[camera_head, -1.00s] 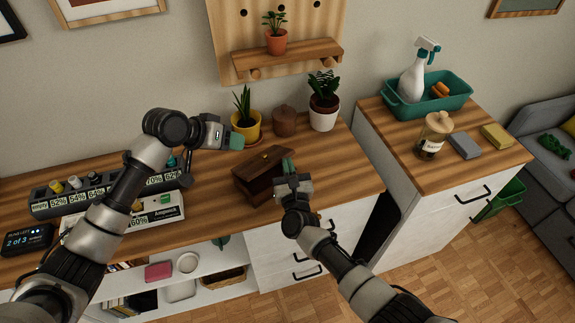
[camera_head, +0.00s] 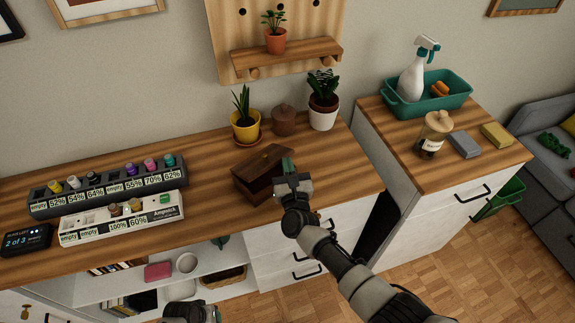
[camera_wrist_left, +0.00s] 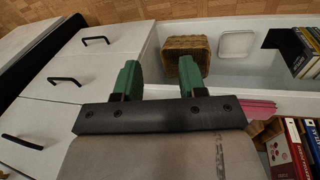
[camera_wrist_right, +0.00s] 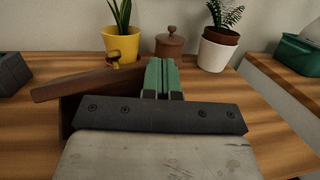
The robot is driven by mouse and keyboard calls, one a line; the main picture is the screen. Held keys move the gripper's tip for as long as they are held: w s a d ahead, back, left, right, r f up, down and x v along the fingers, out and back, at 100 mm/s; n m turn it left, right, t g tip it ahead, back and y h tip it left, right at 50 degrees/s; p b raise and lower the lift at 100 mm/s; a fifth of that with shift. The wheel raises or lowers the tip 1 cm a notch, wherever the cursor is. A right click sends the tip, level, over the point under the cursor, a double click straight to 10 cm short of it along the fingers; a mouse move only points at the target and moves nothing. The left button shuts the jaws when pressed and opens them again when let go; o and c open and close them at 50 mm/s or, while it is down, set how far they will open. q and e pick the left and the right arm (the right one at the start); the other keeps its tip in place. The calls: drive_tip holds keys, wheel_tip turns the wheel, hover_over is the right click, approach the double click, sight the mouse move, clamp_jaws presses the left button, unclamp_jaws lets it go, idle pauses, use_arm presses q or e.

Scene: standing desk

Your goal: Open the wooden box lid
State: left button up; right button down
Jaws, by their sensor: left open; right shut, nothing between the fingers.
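The dark wooden box (camera_head: 254,190) stands on the desk near its front edge. Its lid (camera_head: 262,165) sits tilted on the body, with a dark gap visible under it in the head view. In the right wrist view the lid (camera_wrist_right: 85,82) slants up to the right and overhangs the body on the left. My right gripper (camera_head: 288,166) is shut and empty at the box's right end; whether it touches the lid I cannot tell. My left gripper (camera_wrist_left: 158,76) is open and empty, low in front of the desk's shelves.
Behind the box stand a yellow potted plant (camera_head: 246,131), a brown lidded pot (camera_head: 284,122) and a white potted plant (camera_head: 322,118). Racks of labelled bottles (camera_head: 110,185) fill the left of the desk. The open shelf holds a wicker basket (camera_wrist_left: 186,43) and books.

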use_arm(q)
drive_tip(key=s+f+m+y, duration=0.1)
drive_tip(key=s+f, duration=0.3)
drive_tip(key=s, duration=0.6)
drive_tip(key=s+a+f+m+y, duration=0.1)
drive_tip(key=s+f+m, duration=0.2)
drive_tip(key=s, duration=0.7)
drive_tip(key=shift+f+m+g+p, duration=0.3)
drive_tip(key=shift+f+m, duration=0.05)
drive_tip(key=shift+m, duration=0.15)
